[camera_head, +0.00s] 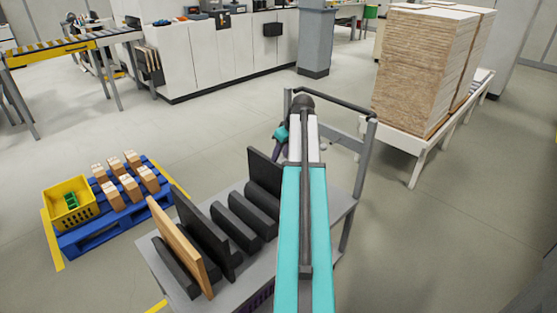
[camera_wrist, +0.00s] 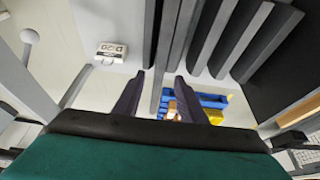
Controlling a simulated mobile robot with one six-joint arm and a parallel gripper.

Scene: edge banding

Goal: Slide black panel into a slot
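A black panel (camera_head: 264,172) stands upright toward the far end of the grey cart (camera_head: 345,205), partly hidden behind my arm. My gripper (camera_wrist: 160,76) is at the panel's far side, and its two dark fingers are apart. In the wrist view, a thin dark edge (camera_wrist: 159,88), seemingly this panel's, runs between the fingers with visible gaps on both sides. A second black panel (camera_head: 205,235) stands nearer the left end of the cart, beside an upright wooden panel (camera_head: 180,245). Low dark dividers (camera_head: 238,220) form slots between the black panels.
A blue pallet (camera_head: 85,237) with wooden blocks (camera_head: 131,188) and a yellow crate (camera_head: 70,212) lies left of the cart. A grey handle frame (camera_head: 362,150) rises at the cart's far end. A white trolley (camera_head: 425,145) with stacked boards stands at right.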

